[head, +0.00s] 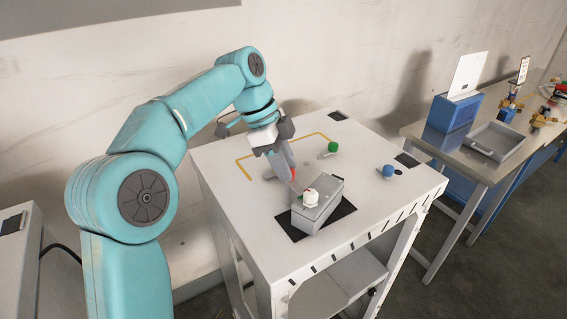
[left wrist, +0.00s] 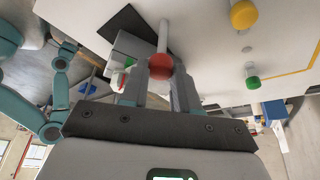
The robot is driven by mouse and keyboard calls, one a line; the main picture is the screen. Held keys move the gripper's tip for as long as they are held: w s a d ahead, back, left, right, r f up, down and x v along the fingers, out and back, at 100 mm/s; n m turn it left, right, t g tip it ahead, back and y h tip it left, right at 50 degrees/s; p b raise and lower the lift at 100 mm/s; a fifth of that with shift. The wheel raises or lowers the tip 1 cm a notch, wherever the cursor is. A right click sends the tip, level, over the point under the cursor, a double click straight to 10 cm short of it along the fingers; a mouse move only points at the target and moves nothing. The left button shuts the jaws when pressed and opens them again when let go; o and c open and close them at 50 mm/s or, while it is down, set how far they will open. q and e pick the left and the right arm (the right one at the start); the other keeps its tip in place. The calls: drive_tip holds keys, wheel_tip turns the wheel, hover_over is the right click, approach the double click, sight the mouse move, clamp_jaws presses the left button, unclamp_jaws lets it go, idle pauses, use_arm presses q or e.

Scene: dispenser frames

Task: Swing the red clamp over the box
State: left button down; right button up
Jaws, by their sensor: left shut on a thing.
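The red clamp shows in the left wrist view as a red ball (left wrist: 160,67) on a pale bar; in the head view only a small red part (head: 293,173) shows. My left gripper (head: 289,177) is shut on the red clamp, fingers on both sides of its ball; its fingers also show in the left wrist view (left wrist: 160,85). The grey box (head: 317,207), with a white knob (head: 311,196) on top, sits on a black mat (head: 291,229) just right of and nearer than the gripper. The clamp's base is mostly hidden by my gripper. My right gripper is not seen.
A bench with a blue bin (head: 452,113) and a grey tray (head: 497,141) stands to the right.

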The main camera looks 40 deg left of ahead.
use_arm(q)
drive_tip(key=shift+d, duration=0.15)
drive_tip(key=c, duration=0.8)
unclamp_jaws()
drive_tip(key=shift+c, duration=0.2)
drive_tip(key=shift+w+d, duration=0.1)
drive_tip(key=shift+w, duration=0.05)
drive_tip(key=shift+a+r, duration=0.35)
drive_tip(key=shift+r, duration=0.05)
drive_tip(key=v, duration=0.6)
drive_tip(key=shift+r, duration=0.25)
